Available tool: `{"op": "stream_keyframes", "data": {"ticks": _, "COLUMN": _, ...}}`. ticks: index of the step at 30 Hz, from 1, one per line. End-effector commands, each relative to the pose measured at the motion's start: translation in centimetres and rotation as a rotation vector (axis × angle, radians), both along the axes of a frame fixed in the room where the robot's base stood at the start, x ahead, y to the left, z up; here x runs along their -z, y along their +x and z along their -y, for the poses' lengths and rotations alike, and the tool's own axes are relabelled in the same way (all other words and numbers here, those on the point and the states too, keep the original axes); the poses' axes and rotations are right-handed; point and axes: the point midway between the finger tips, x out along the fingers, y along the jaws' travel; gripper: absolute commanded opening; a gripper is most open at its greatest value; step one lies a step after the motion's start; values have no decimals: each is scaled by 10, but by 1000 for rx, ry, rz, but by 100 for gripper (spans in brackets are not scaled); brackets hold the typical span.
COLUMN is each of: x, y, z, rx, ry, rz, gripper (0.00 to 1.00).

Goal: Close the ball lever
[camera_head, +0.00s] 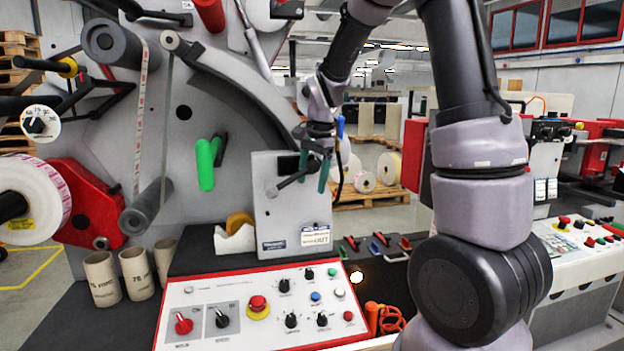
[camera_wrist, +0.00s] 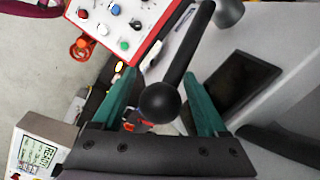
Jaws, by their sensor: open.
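The ball lever (camera_head: 291,180) is a black rod, slanting from the grey box up towards my gripper in the head view. In the wrist view its round black ball (camera_wrist: 159,102) shows between the green fingers, with the rod running to the upper right. My gripper (camera_head: 314,169) has green fingers and is open around the ball end, pointing down. In the wrist view my gripper (camera_wrist: 161,75) shows a gap on both sides of the ball. The ball is hard to make out in the head view.
The grey box (camera_head: 290,225) stands behind the red-edged control panel (camera_head: 262,307). A dark screen (camera_wrist: 243,85) lies right of the fingers in the wrist view. Cardboard cores (camera_head: 137,273) stand at the left.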

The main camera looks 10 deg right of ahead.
Motion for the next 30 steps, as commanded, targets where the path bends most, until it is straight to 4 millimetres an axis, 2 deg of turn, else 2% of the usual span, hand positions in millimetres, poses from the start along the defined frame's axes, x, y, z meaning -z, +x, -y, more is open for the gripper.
{"op": "stream_keyframes", "data": {"ticks": 5, "x": 0, "y": 0, "z": 0, "rx": 0, "ry": 0, "rz": 0, "gripper": 76}}
{"op": "stream_keyframes", "data": {"ticks": 9, "x": 0, "y": 0, "z": 0, "rx": 0, "ry": 1, "rz": 1, "gripper": 22}}
{"op": "stream_keyframes", "data": {"ticks": 11, "x": -1, "y": 0, "z": 0, "rx": 0, "ry": 1, "rz": 1, "gripper": 0}}
{"op": "stream_keyframes", "data": {"ticks": 30, "x": -1, "y": 0, "z": 0, "rx": 0, "ry": 1, "rz": 1, "gripper": 0}}
